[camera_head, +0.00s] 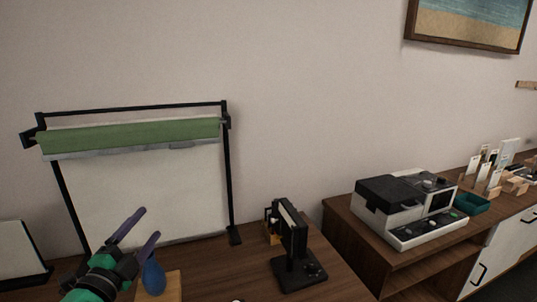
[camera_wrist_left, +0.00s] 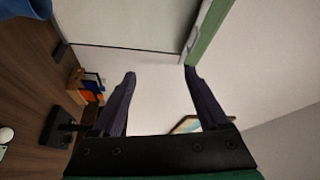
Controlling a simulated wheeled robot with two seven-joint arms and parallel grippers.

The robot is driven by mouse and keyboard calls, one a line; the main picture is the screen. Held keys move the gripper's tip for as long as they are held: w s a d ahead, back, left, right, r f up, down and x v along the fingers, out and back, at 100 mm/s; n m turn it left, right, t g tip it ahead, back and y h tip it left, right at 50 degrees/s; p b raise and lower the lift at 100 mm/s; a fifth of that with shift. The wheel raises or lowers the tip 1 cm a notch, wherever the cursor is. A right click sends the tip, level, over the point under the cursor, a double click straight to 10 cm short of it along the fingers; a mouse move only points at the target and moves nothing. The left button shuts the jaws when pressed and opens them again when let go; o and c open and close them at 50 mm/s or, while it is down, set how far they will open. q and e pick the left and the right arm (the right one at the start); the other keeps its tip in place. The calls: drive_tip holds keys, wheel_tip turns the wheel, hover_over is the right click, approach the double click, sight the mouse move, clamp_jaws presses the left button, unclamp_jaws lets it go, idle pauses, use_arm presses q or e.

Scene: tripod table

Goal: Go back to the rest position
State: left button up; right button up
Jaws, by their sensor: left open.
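My left gripper (camera_head: 142,230) is at the lower left of the head view, in front of the white panel. Its two purple fingers are spread apart with nothing between them. In the left wrist view the fingers (camera_wrist_left: 160,80) also stand apart and empty, with the wall and panel behind them. My right gripper does not show in either view.
A black frame (camera_head: 232,190) with a green roll (camera_head: 130,134) stands on the wooden table (camera_head: 335,285). A blue vase (camera_head: 153,277) is close beside my left gripper. A black stand (camera_head: 297,245) is to the right. A white-and-black machine (camera_head: 408,212) sits on a cabinet.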

use_arm(q)
drive_tip(key=s+f+n+g+y, duration=0.1)
drive_tip(key=s+f+n+g, duration=0.3)
drive_tip(key=f, duration=0.4)
drive_tip(key=s+f+n+g+y, duration=0.1)
drive_tip(key=s+f+n+g, duration=0.2)
drive_tip(key=s+f+n, duration=0.2)
drive_tip(key=s+f+n+g+y, duration=0.1)
drive_tip(key=s+f+n+g, duration=0.3)
drive_tip(key=f, duration=0.7)
drive_tip(key=shift+s+d+g+y, duration=0.15)
drive_tip(key=shift+s+y, duration=0.05)
drive_tip(key=shift+s, duration=0.25)
drive_tip(key=shift+s+d+g+y, duration=0.1)
drive_tip(key=shift+s+g+y, duration=0.1)
drive_tip(key=shift+s, duration=0.25)
drive_tip(key=s+d+f+n+g+h, duration=0.2)
drive_tip(key=s+d+f+g, duration=0.25)
drive_tip(key=s, duration=0.35)
wheel_tip(320, 180, down, 24)
drive_tip(key=s+r+b, duration=0.1)
drive_tip(key=s, duration=0.1)
drive_tip(key=s+a+f+g, duration=0.1)
drive_tip(key=s+a+f, duration=0.2)
drive_tip(key=s+f, duration=1.3)
drive_tip(key=shift+s+m+g+b, duration=0.35)
drive_tip(key=shift+s+m+g, duration=0.05)
drive_tip(key=shift+s, duration=0.05)
